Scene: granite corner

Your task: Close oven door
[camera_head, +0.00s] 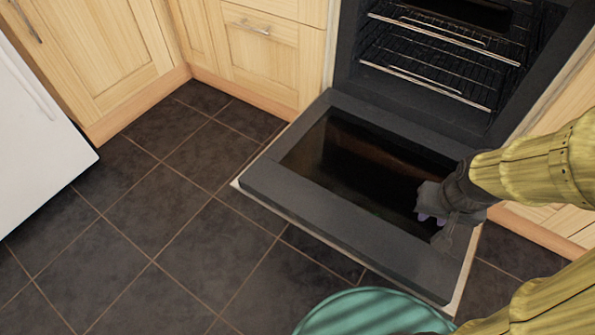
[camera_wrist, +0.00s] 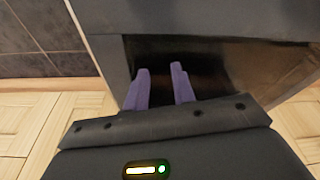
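The oven door (camera_head: 262,182) is folded down from the oven (camera_head: 345,75) and lies roughly level above the floor, its dark inner glass facing up. My gripper (camera_head: 432,218) is over the right part of the door, near its right edge. In the wrist view the two purple fingers (camera_wrist: 162,82) stand apart with nothing between them. The door's dark frame (camera_wrist: 200,18) and glass (camera_wrist: 245,65) show beyond them. I cannot tell whether the gripper touches the door.
Wire racks (camera_head: 430,85) sit inside the open oven. Wooden cabinets (camera_head: 268,55) flank it. A white appliance (camera_head: 35,130) stands at the left. A round teal striped object (camera_head: 370,312) is at the bottom, near the door's outer edge. The tiled floor (camera_head: 150,235) left of the door is clear.

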